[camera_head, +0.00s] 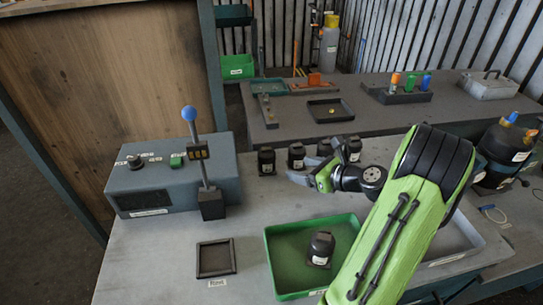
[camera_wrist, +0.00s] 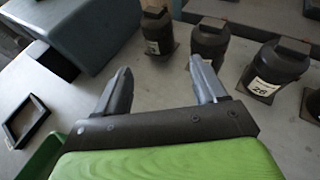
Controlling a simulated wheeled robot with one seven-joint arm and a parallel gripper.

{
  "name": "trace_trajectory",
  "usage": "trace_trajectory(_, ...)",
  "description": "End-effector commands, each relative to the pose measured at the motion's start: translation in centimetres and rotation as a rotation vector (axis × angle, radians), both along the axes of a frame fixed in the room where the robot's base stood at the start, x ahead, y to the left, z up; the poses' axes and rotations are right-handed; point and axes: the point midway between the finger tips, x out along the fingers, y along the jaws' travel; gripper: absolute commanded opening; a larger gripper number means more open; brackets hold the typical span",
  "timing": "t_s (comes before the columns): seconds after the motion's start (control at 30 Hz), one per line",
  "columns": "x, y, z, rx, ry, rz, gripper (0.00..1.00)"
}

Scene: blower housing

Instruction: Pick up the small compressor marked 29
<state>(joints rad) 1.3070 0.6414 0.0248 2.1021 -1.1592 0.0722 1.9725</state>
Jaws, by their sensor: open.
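Several small black compressors stand in a row on the grey bench. In the head view I see the leftmost compressor (camera_head: 266,161), a second (camera_head: 297,156), and others partly behind my gripper (camera_head: 308,178). In the wrist view, a labelled compressor (camera_wrist: 274,70) stands to the right of my fingers; its number looks like 26, but I cannot be sure. Two more compressors, one at the top (camera_wrist: 157,32) and one beside it (camera_wrist: 210,40), have labels too small to read. I cannot make out a 29. My gripper (camera_wrist: 158,80) is open and empty, short of the row.
A green tray (camera_head: 272,268) holds another black compressor (camera_head: 321,247). A grey control box (camera_head: 170,180) with a blue-knobbed lever (camera_head: 190,115) stands left. A small black frame (camera_head: 216,258) lies in front.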

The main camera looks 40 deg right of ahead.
Motion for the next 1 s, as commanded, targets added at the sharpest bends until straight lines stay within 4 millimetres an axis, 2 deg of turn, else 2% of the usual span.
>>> trace_trajectory(0.07, 0.7, 0.2, -0.4, 0.001, 0.000, 0.003, 0.71)
trace_trajectory(0.4, 8.1, 1.7, -3.7, 0.000, 0.000, 0.005, 0.71)
trace_trajectory(0.57, 9.8, 1.9, -4.3, -0.001, 0.000, 0.002, 0.71)
trace_trajectory(0.8, 13.6, 2.6, -6.1, -0.002, 0.000, 0.003, 0.71)
trace_trajectory(1.0, 14.3, 2.6, -6.2, 0.000, 0.000, 0.000, 0.71)
